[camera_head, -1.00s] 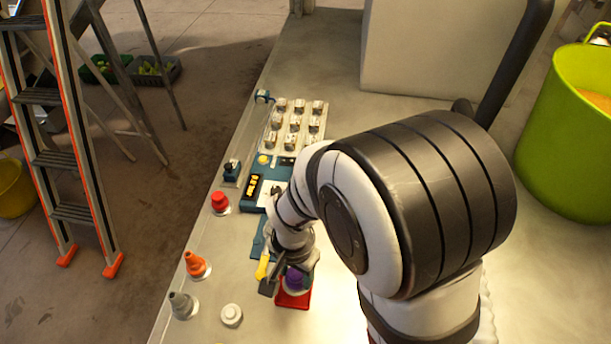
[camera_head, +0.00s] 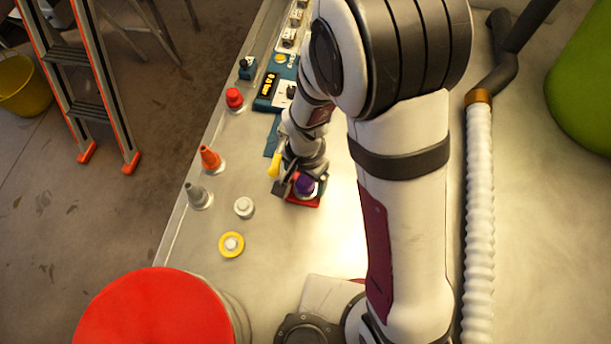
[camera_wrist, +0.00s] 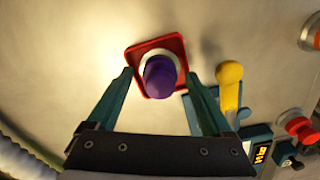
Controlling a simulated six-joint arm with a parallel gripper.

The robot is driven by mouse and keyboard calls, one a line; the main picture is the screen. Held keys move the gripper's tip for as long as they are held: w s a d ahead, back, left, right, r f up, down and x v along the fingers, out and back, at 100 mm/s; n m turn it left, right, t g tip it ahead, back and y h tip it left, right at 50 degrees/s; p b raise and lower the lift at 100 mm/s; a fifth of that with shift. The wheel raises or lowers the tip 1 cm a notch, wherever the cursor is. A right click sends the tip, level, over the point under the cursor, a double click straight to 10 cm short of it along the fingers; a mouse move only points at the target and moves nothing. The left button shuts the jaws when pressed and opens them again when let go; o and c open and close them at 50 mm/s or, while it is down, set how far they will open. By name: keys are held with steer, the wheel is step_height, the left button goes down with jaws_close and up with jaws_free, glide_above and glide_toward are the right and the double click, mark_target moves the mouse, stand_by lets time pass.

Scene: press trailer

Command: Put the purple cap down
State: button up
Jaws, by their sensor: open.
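The purple cap (camera_wrist: 160,78) sits within a pale ring on a red square base (camera_wrist: 139,54) on the bench. It also shows in the head view as a purple dome (camera_head: 305,185) beside my gripper, above the red base (camera_head: 303,204). My gripper (camera_wrist: 159,82) is open, with one teal finger on each side of the cap. There seems to be a gap between each finger and the cap. In the head view my gripper (camera_head: 299,186) partly hides the base.
A yellow-handled lever (camera_wrist: 229,85) stands close to the right finger.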

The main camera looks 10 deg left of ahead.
mark_target(305, 179)
steer(key=shift+r, duration=0.1)
step_height(305, 179, up, 12)
steer(key=s+d+r+y, duration=0.1)
steer(key=s+d+r, duration=0.2)
steer(key=s+d, duration=0.3)
steer(key=s+d+r+m, duration=0.1)
steer(key=s+d+r, duration=0.3)
steer(key=s+d, duration=0.2)
steer(key=shift+s+d+r+y, duration=0.15)
steer(key=shift+s+d+y, duration=0.2)
steer(key=shift+d, duration=0.3)
steer(key=shift+w, duration=0.1)
